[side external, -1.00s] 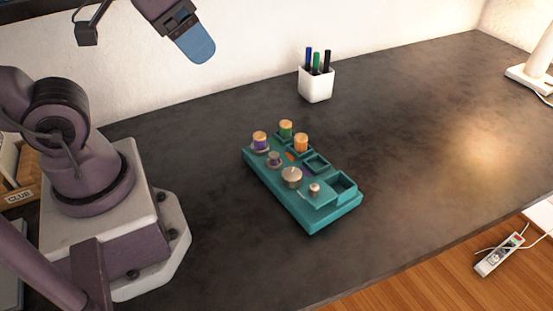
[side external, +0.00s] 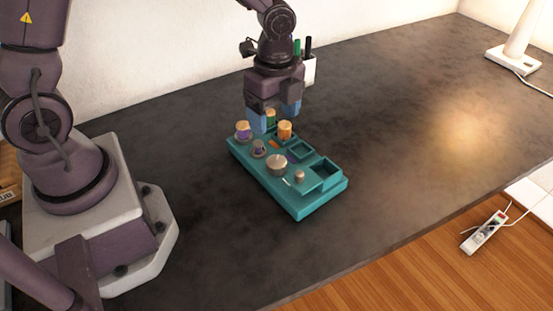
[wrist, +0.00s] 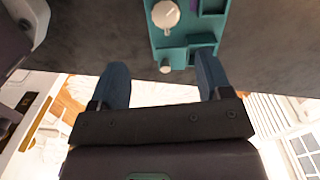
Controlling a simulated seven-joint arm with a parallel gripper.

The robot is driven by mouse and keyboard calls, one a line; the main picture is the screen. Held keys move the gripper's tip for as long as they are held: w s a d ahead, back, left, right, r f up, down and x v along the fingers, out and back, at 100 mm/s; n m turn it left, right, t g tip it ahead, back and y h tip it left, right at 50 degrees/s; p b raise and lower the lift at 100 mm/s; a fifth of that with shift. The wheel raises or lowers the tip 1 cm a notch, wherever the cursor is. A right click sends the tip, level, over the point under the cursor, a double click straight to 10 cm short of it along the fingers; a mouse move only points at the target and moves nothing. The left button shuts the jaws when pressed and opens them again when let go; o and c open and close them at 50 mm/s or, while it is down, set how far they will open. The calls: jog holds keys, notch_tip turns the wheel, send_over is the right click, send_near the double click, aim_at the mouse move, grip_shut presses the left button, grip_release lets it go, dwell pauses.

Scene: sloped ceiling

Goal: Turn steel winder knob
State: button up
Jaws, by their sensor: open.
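The steel knob (side external: 277,164), round with a pointer mark on top, sits midway along the teal board (side external: 316,208). It also shows near the top edge of the wrist view (wrist: 166,14). A smaller pale knob (side external: 299,175) stands near the board's near-right end and also shows in the wrist view (wrist: 165,66). My gripper (side external: 274,121) has blue fingers, is open and empty, and points down over the board's far part in the side view. It is apart from the steel knob.
A white pen cup (side external: 309,70) stands behind my gripper.

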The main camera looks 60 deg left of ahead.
aim_at(276, 161)
jog(key=shift+m, duration=0.9)
jog(key=f, duration=1.2)
jog(key=shift+w+f, duration=0.3)
jog(key=shift+f, duration=0.05)
jog(key=c, duration=0.9)
